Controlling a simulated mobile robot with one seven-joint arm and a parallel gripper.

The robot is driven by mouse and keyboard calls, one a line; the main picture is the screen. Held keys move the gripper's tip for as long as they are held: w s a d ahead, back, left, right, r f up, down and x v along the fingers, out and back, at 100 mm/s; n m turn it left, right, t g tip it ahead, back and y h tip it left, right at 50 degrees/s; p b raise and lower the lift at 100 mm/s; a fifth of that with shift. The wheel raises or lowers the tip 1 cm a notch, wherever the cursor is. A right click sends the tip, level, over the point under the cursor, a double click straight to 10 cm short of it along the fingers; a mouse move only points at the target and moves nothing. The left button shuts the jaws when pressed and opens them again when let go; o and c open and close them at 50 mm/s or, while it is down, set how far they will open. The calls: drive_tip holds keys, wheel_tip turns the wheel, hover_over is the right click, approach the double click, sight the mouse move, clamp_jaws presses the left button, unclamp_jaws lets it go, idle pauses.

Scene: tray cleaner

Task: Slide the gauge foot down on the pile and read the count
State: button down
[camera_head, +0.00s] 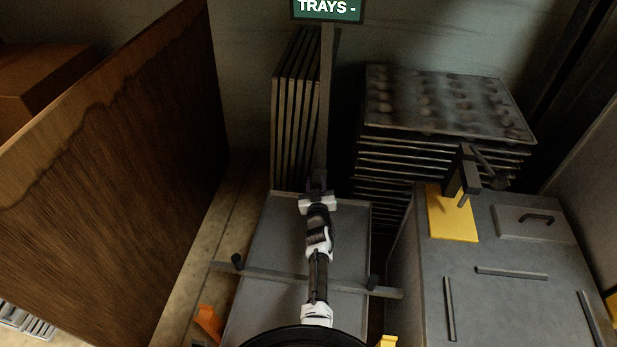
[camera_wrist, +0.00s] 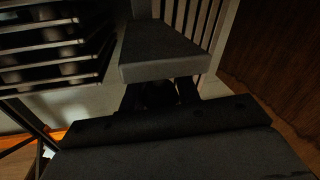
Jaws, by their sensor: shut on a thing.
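The gauge post (camera_head: 327,105) stands upright between the upright trays and the tray pile, under a green sign (camera_head: 327,8) reading "TRAYS -"; no count is legible. The pile (camera_head: 445,105) is a stack of dark trays at the right, a cupped tray on top. My gripper (camera_head: 318,188) is low in front of the post, left of the pile. In the wrist view, my gripper (camera_wrist: 160,94) is shut on a dark grey block (camera_wrist: 162,50) in front of the post. This block appears to be the gauge's foot. Its contact with the pile is not visible.
Several thin trays (camera_head: 296,105) stand on edge left of the post. A grey machine (camera_head: 500,270) with a yellow plate (camera_head: 452,212) and dark bracket is at right. A tall wooden panel (camera_head: 110,170) closes the left. A grey tray surface (camera_head: 270,240) lies under my arm.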

wheel_tip(320, 180, down, 7)
drive_tip(key=b, duration=0.5)
drive_tip(key=shift+f, duration=0.15)
drive_tip(key=c, duration=1)
unclamp_jaws()
drive_tip(key=shift+c, duration=0.2)
drive_tip(key=shift+s, duration=0.15)
drive_tip(key=s+p, duration=0.3)
drive_tip(key=s, duration=0.8)
drive_tip(key=shift+s+p, duration=0.35)
drive_tip(key=shift+s, duration=0.05)
